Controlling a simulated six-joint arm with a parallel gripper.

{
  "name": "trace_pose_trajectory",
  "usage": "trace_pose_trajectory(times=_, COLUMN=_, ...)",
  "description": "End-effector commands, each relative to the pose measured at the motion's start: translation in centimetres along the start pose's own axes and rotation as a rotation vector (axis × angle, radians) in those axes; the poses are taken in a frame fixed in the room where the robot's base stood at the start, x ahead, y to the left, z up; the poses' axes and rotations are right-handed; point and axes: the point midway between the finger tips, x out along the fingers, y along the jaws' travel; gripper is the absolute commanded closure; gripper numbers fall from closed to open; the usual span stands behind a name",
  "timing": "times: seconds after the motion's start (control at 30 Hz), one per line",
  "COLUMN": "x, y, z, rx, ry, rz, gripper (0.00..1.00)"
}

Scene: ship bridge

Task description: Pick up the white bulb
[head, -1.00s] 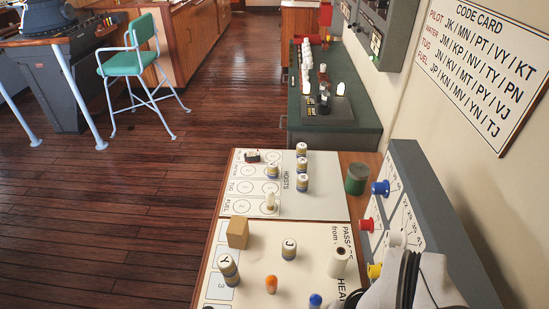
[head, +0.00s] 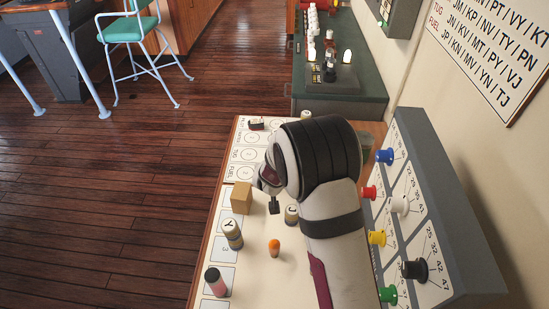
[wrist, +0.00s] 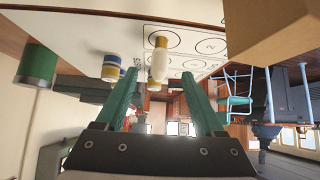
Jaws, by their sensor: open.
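The white bulb (wrist: 158,64) with its tan end shows in the wrist view, which looks upside down. It stands on a marked circle of the white board (wrist: 110,22). My gripper (wrist: 160,78) is open and empty, its two teal fingers to either side of the bulb's line. The bulb appears centred between the fingertips; how far ahead it is, I cannot tell. In the head view my gripper (head: 272,190) is over the board, and my arm hides the bulb.
A wooden block (head: 241,198) stands close left of my gripper. Lettered cylinders Y (head: 232,235) and J (head: 291,214) and an orange-topped piece (head: 274,248) stand nearer. A green cylinder (wrist: 37,66) is off to one side. The panel with coloured knobs (head: 440,235) borders the right.

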Motion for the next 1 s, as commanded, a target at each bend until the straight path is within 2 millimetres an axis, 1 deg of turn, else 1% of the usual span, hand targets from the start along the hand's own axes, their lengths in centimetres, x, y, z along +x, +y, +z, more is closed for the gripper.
trace_pose_trajectory(times=0.03, x=0.9, y=0.0, z=0.0, rx=0.001, ry=-0.001, rz=0.001, gripper=0.30)
trace_pose_trajectory(times=0.17, x=2.4, y=0.0, z=0.0, rx=0.002, ry=-0.001, rz=0.000, gripper=0.30)
trace_pose_trajectory(times=0.3, x=5.2, y=0.0, z=-0.2, rx=0.003, ry=-0.001, rz=0.000, gripper=0.30)
trace_pose_trajectory(times=0.4, x=6.8, y=0.0, z=-0.3, rx=0.002, ry=-0.001, rz=0.000, gripper=0.30)
trace_pose_trajectory(times=0.5, x=7.4, y=0.0, z=-0.3, rx=0.001, ry=0.000, rz=-0.001, gripper=0.30)
trace_pose_trajectory(times=0.67, x=7.3, y=0.0, z=-0.4, rx=0.002, ry=0.000, rz=-0.001, gripper=0.30)
trace_pose_trajectory(times=0.77, x=7.3, y=0.0, z=-0.4, rx=0.002, ry=0.000, rz=-0.001, gripper=0.46)
trace_pose_trajectory(times=0.8, x=7.3, y=0.0, z=-0.4, rx=0.002, ry=0.000, rz=-0.001, gripper=0.53)
trace_pose_trajectory(times=0.87, x=7.3, y=0.0, z=-0.4, rx=0.002, ry=0.000, rz=-0.001, gripper=0.64)
trace_pose_trajectory(times=1.0, x=7.3, y=0.0, z=-0.4, rx=0.002, ry=0.000, rz=-0.001, gripper=0.89)
